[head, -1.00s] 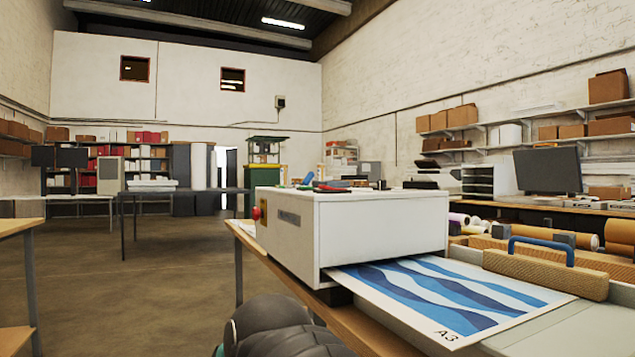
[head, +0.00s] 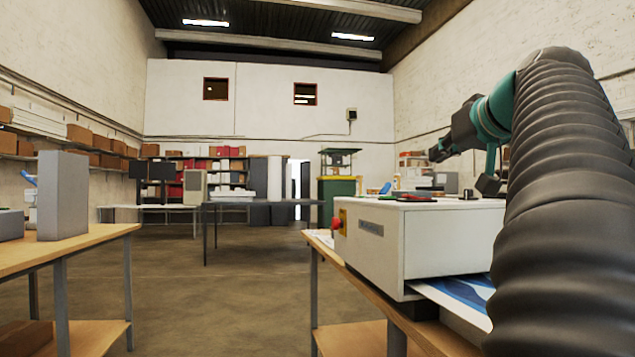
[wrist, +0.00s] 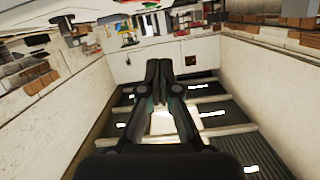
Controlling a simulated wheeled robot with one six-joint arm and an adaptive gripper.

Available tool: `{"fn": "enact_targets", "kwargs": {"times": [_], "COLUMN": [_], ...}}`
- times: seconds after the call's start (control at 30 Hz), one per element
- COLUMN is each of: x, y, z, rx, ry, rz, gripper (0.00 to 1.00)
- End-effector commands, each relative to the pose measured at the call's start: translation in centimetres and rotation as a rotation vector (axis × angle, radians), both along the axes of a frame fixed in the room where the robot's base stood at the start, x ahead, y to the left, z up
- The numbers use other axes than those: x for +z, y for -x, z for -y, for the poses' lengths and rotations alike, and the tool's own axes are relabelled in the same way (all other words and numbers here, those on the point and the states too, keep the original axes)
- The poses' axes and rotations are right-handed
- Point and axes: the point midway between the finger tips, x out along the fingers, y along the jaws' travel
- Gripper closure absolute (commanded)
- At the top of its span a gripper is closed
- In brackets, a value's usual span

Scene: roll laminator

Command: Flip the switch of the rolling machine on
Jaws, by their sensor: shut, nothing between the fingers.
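The rolling machine (head: 440,235) is a white box on a wooden table at the right of the head view. A red knob (head: 336,224) on a yellow plate sits at its left end. I cannot make out a separate switch. A printed blue sheet (head: 465,289) shows at its near side, partly hidden by my arm. My gripper is shut and empty in the wrist view (wrist: 158,75), which looks upside down across the room. In the head view my arm reaches above the machine, apart from the knob.
Small tools (head: 410,198) lie on the machine's top. A wooden table (head: 80,245) with a grey box (head: 62,195) stands at the left. A dark table (head: 255,204) stands further back. The floor (head: 225,300) between the tables is open.

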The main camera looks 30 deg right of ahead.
Motion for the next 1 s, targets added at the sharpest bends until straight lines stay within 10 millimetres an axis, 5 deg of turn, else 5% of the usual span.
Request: {"fn": "enact_targets", "kwargs": {"times": [0.57, 1.0], "x": [0.5, -1.2], "y": [-0.2, -7.2], "z": [0.3, 1.6], "rx": [0.015, 0.018], "ry": [-0.013, -0.014], "rz": [0.011, 0.011], "gripper": [1.0, 1.0]}}
